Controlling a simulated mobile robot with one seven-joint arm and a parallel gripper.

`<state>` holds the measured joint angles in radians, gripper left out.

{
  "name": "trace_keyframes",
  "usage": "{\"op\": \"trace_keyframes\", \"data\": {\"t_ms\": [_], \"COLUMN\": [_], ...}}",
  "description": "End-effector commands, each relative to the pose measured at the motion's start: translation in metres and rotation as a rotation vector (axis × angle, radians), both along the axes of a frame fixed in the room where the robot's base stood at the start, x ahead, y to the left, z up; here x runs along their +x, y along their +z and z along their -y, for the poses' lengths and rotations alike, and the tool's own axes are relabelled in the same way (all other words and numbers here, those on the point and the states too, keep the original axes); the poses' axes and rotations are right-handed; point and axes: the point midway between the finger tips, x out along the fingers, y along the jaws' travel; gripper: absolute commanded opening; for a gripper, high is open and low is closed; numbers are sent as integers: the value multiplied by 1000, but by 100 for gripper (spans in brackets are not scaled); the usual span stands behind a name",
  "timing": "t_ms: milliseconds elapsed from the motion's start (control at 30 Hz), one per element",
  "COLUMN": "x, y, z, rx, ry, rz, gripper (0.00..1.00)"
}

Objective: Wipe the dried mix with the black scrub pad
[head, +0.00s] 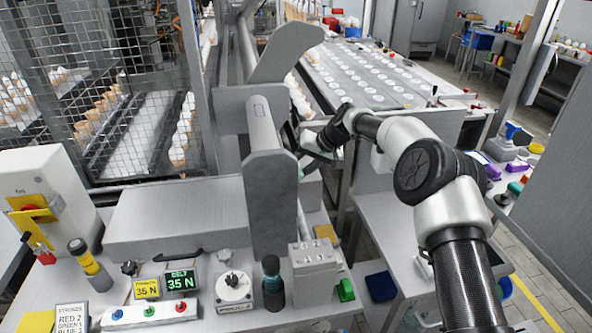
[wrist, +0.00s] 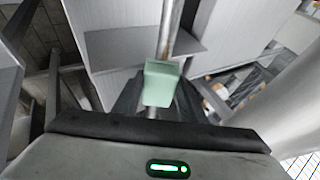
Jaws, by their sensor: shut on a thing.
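My gripper (head: 308,152) is at the end of my arm, beside the grey upright machine column, and looks small and dark in the head view. In the wrist view its dark fingers (wrist: 158,98) are on either side of a pale green block (wrist: 162,80), and it is shut on this block. A metal rod (wrist: 170,30) runs away from the block. I cannot make out a black scrub pad for certain, nor tell whether the green block belongs to it. I cannot make out the dried mix.
The grey column (head: 268,200) stands close to the left of my gripper. On the front bench are a dark bottle (head: 272,285), a metal block (head: 314,262), a green block (head: 345,290) and a blue block (head: 381,287). A mesh guard (head: 120,60) stands left.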

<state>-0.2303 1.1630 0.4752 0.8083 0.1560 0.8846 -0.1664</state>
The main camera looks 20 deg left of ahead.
Motion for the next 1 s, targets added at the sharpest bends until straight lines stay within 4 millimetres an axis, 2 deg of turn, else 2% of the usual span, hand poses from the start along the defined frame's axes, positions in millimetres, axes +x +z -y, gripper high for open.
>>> {"op": "trace_keyframes", "data": {"t_ms": [367, 700, 1000], "x": [-16, -41, -51], "y": [-2, -3, -3], "z": [9, 24, 31], "rx": [2, 1, 0], "ry": [0, 0, 1], "rz": [-1, -2, -2], "gripper": [20, 20, 20]}}
